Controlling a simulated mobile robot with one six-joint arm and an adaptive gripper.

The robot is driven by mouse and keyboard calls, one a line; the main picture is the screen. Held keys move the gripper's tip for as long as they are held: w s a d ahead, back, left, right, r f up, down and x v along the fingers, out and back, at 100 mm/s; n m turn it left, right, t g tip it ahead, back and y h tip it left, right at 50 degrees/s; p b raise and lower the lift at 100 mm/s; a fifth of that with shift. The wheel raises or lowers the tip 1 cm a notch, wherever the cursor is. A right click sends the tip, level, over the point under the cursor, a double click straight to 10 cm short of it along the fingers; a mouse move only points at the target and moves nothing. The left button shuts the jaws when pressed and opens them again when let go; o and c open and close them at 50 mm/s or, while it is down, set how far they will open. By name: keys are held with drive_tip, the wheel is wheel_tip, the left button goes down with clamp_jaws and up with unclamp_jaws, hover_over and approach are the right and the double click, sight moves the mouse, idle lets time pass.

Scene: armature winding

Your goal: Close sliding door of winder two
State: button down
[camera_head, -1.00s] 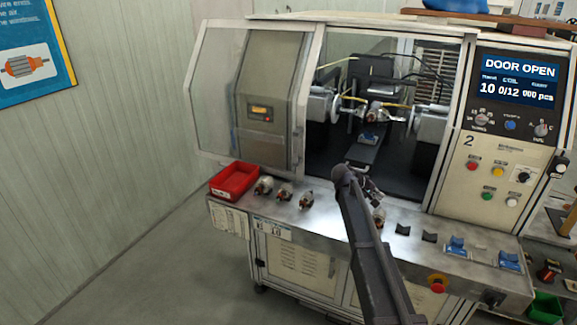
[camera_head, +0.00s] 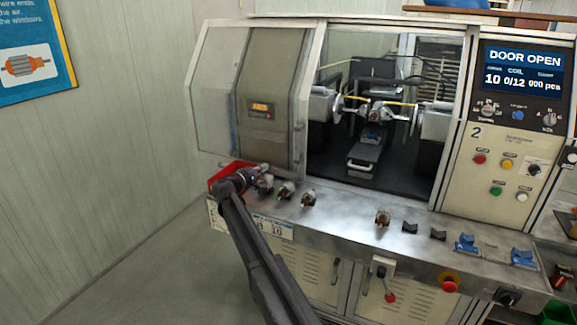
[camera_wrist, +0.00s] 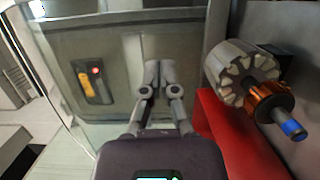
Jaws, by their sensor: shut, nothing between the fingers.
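Winder two's sliding door (camera_head: 268,95) is a framed panel at the left of the machine, leaving the winding opening (camera_head: 375,150) uncovered. The display (camera_head: 524,72) reads DOOR OPEN. My gripper (camera_head: 262,176) is low in front of the door, by the red bin at the shelf's left end. In the wrist view my gripper (camera_wrist: 160,72) is shut and empty, fingertips together in front of a grey panel with an orange-and-grey fitting (camera_wrist: 93,82). I cannot tell whether the fingertips touch the panel.
The red bin (camera_head: 217,180) is partly hidden by my arm. Several armatures lie along the front shelf; one (camera_wrist: 250,80) shows close right of my fingers, above the red bin (camera_wrist: 235,140). Blue holders (camera_head: 466,243) sit further right. The mid-shelf has bare room.

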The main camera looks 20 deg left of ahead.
sight(290, 160)
drive_tip(key=shift+s+a+r, duration=0.1)
drive_tip(key=shift+a, duration=0.1)
drive_tip(key=shift+d, duration=0.1)
drive_tip(key=shift+w, duration=0.25)
drive_tip(key=x, duration=0.9)
drive_tip(key=shift+w, duration=0.15)
drive_tip(key=d, duration=0.3)
drive_tip(key=shift+w, duration=0.15)
drive_tip(key=shift+d, duration=0.65)
